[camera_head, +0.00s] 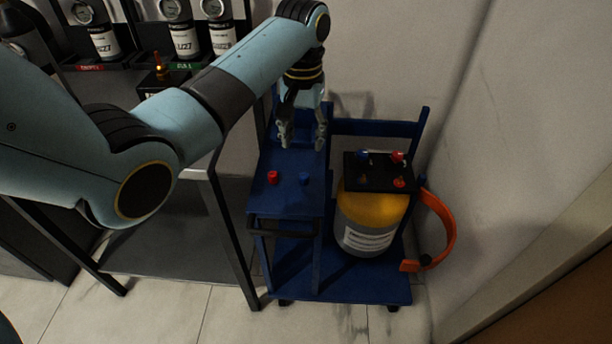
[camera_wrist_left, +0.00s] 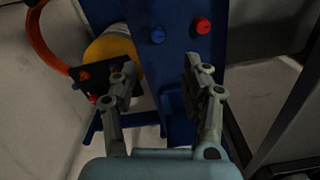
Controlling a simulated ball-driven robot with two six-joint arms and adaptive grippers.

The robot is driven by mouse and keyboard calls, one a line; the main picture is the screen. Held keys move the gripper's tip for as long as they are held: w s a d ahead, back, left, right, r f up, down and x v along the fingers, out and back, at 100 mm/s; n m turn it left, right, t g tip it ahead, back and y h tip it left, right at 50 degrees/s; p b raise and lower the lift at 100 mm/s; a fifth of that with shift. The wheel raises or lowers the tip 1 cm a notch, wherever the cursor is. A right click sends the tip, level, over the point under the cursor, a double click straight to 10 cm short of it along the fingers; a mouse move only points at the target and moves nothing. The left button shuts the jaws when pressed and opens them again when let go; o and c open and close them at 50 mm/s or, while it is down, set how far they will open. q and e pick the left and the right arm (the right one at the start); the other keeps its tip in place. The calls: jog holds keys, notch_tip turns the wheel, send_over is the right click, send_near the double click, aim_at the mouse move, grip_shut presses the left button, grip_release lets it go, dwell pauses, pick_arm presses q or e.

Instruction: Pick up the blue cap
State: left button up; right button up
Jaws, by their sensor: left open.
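A small blue cap (camera_head: 305,178) stands on the blue shelf of the cart, with a red cap (camera_head: 272,177) to its left. In the left wrist view the blue cap (camera_wrist_left: 158,36) is beyond the fingertips and the red cap (camera_wrist_left: 203,26) is to its right. My left gripper (camera_head: 303,142) is open and empty, pointing down over the back of the shelf. It is apart from both caps. In the left wrist view its two fingers (camera_wrist_left: 160,68) are spread. My right gripper is out of view.
On the cart's right stands a yellow-topped cylinder (camera_head: 366,212) with a black block (camera_head: 380,178) bearing blue and red fittings. An orange curved strap (camera_head: 447,225) is beside it. A wall lies behind. A rack with labelled gauge bottles (camera_head: 184,40) is at upper left.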

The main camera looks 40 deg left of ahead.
pick_arm(q)
jog(key=b, duration=0.1)
send_over(304, 176)
jog(key=f, duration=0.4)
jog(key=shift+w+a+f, duration=0.15)
jog(key=shift+w+a, duration=0.15)
jog(key=shift+f, duration=0.45)
jog(key=f, duration=0.1)
jog(key=f+b, duration=0.1)
jog(key=f, duration=0.1)
jog(key=f+b, duration=0.1)
jog(key=shift+s+d+f, duration=0.25)
jog(key=shift+f, duration=0.1)
jog(key=shift+r, duration=0.1)
jog(key=shift+c, duration=0.5)
jog(key=c, duration=0.8)
jog(key=shift+o, duration=0.2)
